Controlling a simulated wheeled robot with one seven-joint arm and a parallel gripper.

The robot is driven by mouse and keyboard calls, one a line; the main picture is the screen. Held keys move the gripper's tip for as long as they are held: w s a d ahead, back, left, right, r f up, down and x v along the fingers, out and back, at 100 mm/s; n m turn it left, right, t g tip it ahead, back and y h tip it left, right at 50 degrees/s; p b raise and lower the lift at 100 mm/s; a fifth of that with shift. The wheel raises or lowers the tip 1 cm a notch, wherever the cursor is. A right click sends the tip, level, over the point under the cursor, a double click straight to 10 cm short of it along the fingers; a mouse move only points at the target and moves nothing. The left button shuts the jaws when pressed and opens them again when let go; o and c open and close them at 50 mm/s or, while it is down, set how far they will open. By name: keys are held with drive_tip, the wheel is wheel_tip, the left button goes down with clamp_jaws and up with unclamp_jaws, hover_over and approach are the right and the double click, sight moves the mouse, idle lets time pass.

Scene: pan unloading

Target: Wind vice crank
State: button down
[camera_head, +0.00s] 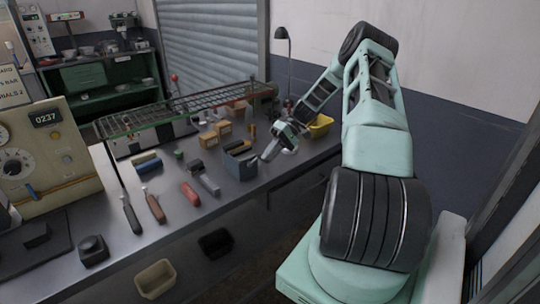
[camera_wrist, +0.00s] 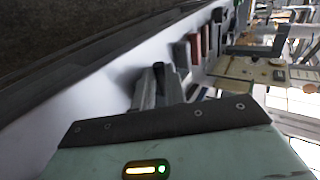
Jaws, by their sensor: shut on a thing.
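My gripper (camera_head: 267,154) is low over the right part of the grey workbench, near its front edge. In the wrist view its two grey fingers (camera_wrist: 161,90) are shut on a small dark piece (camera_wrist: 158,74), which looks like the crank handle. The fingers hide most of it. A blue-grey block-like body (camera_head: 240,164), probably the vice, stands on the bench just left of my gripper in the head view. How the crank joins it and its turn angle cannot be made out.
The workbench (camera_head: 165,232) holds a red-handled tool (camera_head: 190,194), a brown-handled tool (camera_head: 155,206) and a grey tool (camera_head: 208,183) to the left. A yellow bin (camera_head: 320,126) and a lamp (camera_head: 283,36) are behind my gripper. A wire rack (camera_head: 185,107) spans the back.

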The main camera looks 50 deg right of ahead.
drive_tip(key=c, duration=1.4)
unclamp_jaws()
drive_tip(key=shift+c, duration=0.2)
drive_tip(key=shift+s+d+r, duration=0.1)
drive_tip(key=shift+d+r, duration=0.15)
drive_tip(key=shift+d, duration=0.25)
drive_tip(key=b+v, duration=0.4)
drive_tip(key=v, duration=1.2)
drive_tip(key=shift+r+b, duration=0.25)
drive_tip(key=shift+b, duration=0.05)
drive_tip(key=shift+s, duration=0.1)
